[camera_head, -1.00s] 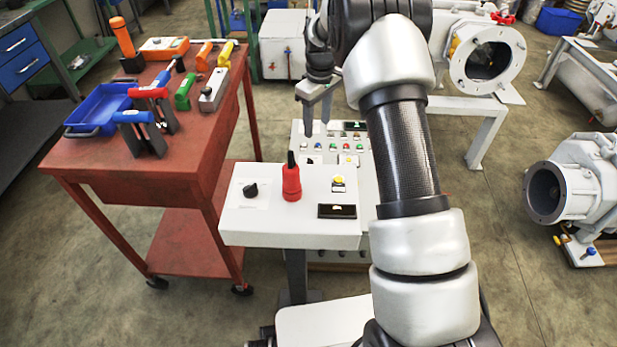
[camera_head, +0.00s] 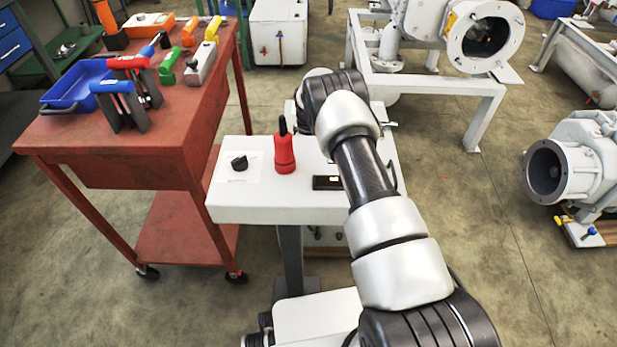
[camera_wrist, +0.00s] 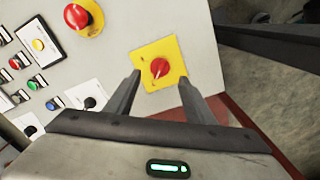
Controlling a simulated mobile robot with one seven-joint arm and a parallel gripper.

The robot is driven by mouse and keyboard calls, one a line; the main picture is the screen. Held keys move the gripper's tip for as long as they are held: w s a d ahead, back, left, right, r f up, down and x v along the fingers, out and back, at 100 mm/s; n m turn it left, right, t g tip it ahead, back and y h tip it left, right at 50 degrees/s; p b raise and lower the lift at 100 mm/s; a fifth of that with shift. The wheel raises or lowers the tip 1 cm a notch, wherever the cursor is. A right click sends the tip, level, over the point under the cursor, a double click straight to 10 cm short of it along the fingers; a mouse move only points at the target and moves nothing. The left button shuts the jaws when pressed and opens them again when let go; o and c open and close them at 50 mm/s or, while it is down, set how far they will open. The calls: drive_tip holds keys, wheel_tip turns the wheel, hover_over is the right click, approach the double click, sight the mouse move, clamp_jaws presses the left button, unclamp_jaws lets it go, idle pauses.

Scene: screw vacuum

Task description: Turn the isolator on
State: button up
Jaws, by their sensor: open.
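The isolator, a red rotary knob (camera_wrist: 160,68) on a square yellow plate (camera_wrist: 148,55), is on a light grey control panel (camera_wrist: 121,28) in the wrist view. My gripper (camera_wrist: 160,82) is open and empty. Its two fingertips are on either side of the knob in the picture, over the lower part of the yellow plate. I cannot tell how far they are above the panel or whether they touch it. In the head view, my arm hides the gripper and the isolator.
A red stop button (camera_wrist: 77,15) on a yellow base, several coloured buttons and a black knob (camera_wrist: 89,103) share the panel. In the head view, a white console (camera_head: 270,206) carries a red upright device (camera_head: 284,154). A red tool cart (camera_head: 110,160) stands left.

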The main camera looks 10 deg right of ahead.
wheel_tip(320, 180, down, 6)
drive_tip(key=shift+f+b, duration=0.1)
drive_tip(key=shift+b, duration=0.55)
drive_tip(key=shift+c, duration=0.4)
